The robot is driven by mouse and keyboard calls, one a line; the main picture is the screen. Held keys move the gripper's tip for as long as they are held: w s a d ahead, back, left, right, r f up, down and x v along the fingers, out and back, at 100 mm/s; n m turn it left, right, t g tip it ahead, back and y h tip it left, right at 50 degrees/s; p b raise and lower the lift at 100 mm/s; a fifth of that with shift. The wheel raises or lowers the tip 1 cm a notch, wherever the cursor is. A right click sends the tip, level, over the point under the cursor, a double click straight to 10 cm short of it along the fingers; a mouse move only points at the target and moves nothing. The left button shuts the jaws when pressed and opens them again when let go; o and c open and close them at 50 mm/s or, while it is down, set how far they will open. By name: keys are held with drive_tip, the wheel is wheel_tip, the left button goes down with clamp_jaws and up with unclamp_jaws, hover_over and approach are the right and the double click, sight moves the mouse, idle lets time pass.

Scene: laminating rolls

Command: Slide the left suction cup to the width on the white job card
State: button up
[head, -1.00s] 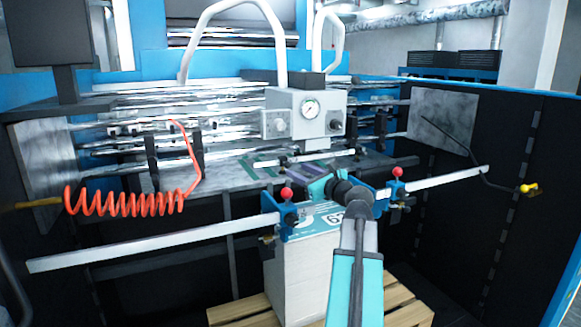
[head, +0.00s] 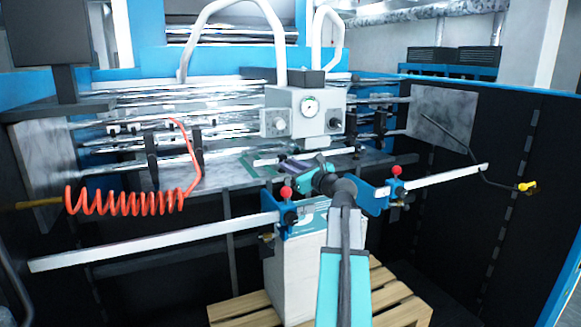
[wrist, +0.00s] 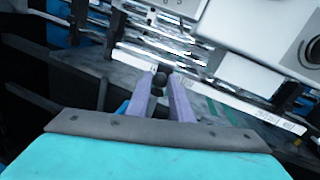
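The left suction cup (head: 289,218) is a blue clamp with a red ball knob on a long pale rail (head: 150,248). A matching right suction cup (head: 396,189) sits farther along to the right. My gripper (head: 287,162) shows beyond the left knob in the head view, apart from it in the picture. In the wrist view its two purple fingers (wrist: 163,88) are spread, with a dark ball showing between their tips; I cannot tell what it is. A teal-and-white printed sheet (head: 310,221) tops the white stack; my arm covers its figures. I cannot identify the white job card.
The white stack (head: 285,275) stands on a wooden pallet (head: 238,306) below the rail. A grey gauge box (head: 305,117) stands behind my gripper. A coiled orange hose (head: 125,200) hangs at left. The rail's left stretch is clear.

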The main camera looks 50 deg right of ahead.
clamp_jaws()
drive_tip(key=shift+w+a+p, duration=0.1)
drive_tip(key=shift+a+p, duration=0.2)
drive_tip(key=shift+p, duration=0.15)
drive_tip(key=o, duration=0.6)
unclamp_jaws()
drive_tip(key=shift+o, duration=0.2)
drive_tip(key=s+a+b, duration=0.2)
drive_tip(key=s, duration=1.1)
drive_tip(key=shift+s+a, duration=0.3)
